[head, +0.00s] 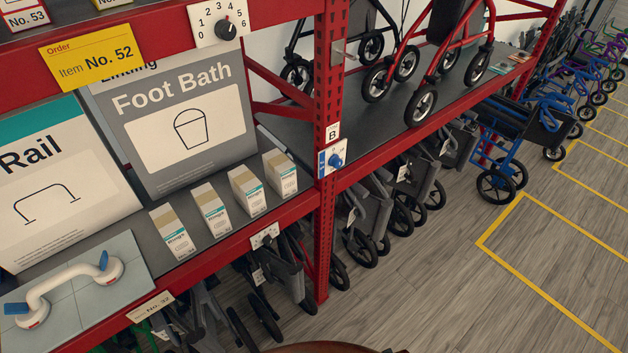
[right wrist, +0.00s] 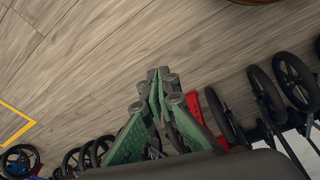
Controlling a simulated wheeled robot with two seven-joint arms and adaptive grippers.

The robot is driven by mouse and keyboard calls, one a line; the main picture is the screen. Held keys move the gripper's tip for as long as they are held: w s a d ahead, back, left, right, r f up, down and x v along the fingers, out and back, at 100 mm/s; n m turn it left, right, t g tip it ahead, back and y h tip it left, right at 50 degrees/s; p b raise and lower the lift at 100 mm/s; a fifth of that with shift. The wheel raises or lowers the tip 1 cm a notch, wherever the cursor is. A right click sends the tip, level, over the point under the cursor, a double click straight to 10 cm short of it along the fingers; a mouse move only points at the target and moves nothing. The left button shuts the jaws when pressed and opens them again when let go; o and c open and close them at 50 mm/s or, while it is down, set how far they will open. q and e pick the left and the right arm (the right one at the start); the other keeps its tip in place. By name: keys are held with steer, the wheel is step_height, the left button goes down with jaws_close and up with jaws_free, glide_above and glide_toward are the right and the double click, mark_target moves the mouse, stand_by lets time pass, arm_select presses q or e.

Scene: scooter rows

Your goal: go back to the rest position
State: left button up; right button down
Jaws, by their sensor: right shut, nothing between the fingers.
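My right gripper (right wrist: 158,82) shows in the right wrist view, with green fingers closed together and nothing between them. It hangs over the wood-look floor (right wrist: 100,50), apart from the wheels under the shelf. My right gripper does not show in the head view. My left gripper shows in neither view.
A red shelf rack (head: 328,130) fills the left and middle, holding a Foot Bath box (head: 185,165), small cartons (head: 246,190) and a white grab rail (head: 60,285). Folded walkers stand beneath. A blue rollator (head: 500,150) stands at the right. Yellow-lined floor (head: 530,240) at lower right is clear.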

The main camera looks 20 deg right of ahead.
steer(key=s+f+g, duration=0.1)
steer(key=s+f, duration=1.5)
steer(key=s, duration=0.2)
steer(key=shift+s+f+n, duration=0.3)
steer(key=shift+f, duration=0.05)
